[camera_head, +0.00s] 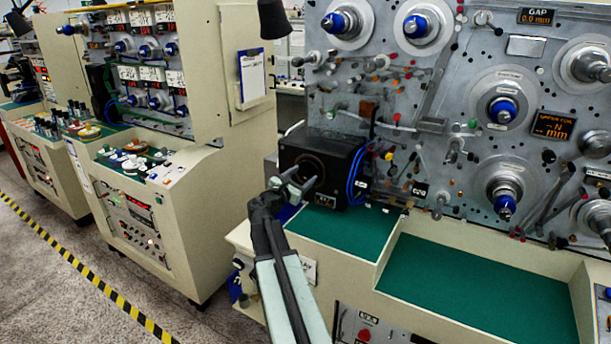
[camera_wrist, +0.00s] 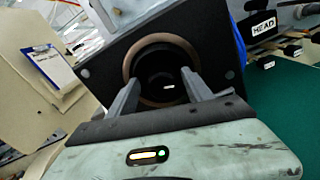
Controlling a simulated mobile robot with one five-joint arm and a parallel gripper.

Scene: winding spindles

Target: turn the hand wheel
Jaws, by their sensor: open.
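A black box (camera_head: 340,156) stands on the green bench top, and its front face carries a round dark part with a brownish rim (camera_wrist: 190,46). The round part looks like the hand wheel, but I cannot be sure from these views. Inside the rim is a dark recessed centre (camera_wrist: 161,80) with a small white mark. My gripper (camera_head: 295,183) is open right in front of this face. In the wrist view its two fingers (camera_wrist: 162,88) point at the round part, one on each side of the centre, with nothing between them. I cannot tell whether the fingertips touch it.
Blue cables (camera_head: 355,175) hang at the box's right side. The green bench top (camera_head: 480,291) is clear to the right. A grey panel (camera_head: 455,70) with spindles and levers rises behind. A clipboard (camera_head: 252,76) hangs on the cream machine at left. Yellow-black tape (camera_head: 62,250) marks the floor.

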